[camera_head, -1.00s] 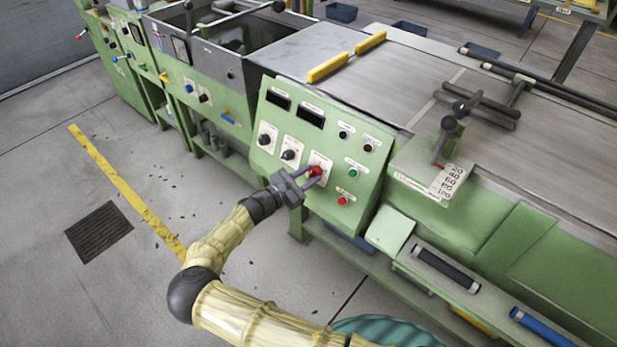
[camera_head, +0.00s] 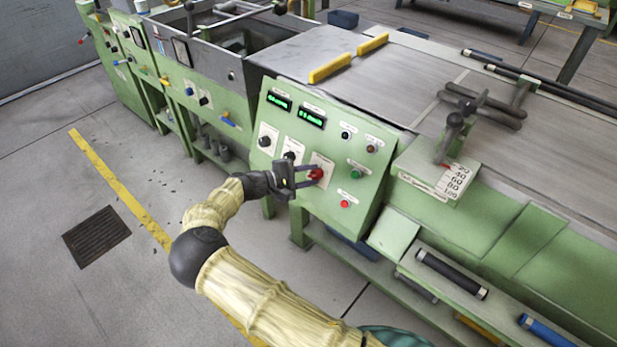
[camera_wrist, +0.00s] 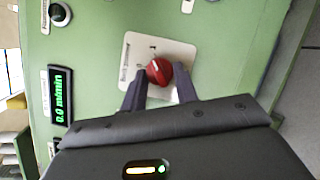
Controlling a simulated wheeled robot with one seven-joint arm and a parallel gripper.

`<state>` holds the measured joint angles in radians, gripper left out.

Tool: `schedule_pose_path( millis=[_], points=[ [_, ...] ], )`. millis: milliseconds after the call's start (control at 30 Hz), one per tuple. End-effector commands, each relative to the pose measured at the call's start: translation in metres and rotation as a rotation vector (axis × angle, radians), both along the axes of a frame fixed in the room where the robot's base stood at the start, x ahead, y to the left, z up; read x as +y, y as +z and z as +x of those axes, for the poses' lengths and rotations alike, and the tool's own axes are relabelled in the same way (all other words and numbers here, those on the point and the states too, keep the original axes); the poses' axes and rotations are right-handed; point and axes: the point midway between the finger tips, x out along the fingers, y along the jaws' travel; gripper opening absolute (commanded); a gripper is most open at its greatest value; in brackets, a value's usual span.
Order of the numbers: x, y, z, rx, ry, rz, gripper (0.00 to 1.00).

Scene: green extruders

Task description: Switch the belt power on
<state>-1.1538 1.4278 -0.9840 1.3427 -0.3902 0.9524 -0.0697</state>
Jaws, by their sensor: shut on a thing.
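The green control panel (camera_head: 330,135) stands in front of me with several knobs and buttons. A red rotary knob (camera_head: 317,173) sits on a white plate at the panel's lower middle; it also shows in the wrist view (camera_wrist: 159,71). My gripper (camera_head: 312,173) is at this knob, and in the wrist view my fingers (camera_wrist: 158,84) lie on either side of it, shut on it. The two small displays (camera_head: 279,101) on the panel glow green; in the wrist view one display (camera_wrist: 61,94) reads 0.0 m/min.
Black knobs (camera_head: 265,141) sit left of the red one, with a green button (camera_head: 355,175) and a red button (camera_head: 344,204) to the right. A lever (camera_head: 450,130) with a scale stands on the housing further right. The floor at left is open.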

Motion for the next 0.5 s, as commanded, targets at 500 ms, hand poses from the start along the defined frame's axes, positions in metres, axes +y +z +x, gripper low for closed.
schedule_pose_path(
  millis=[500],
  points=[
    [0.0007,0.0002,-0.0001,-0.063,-0.041,0.084,0.07]
  ],
)
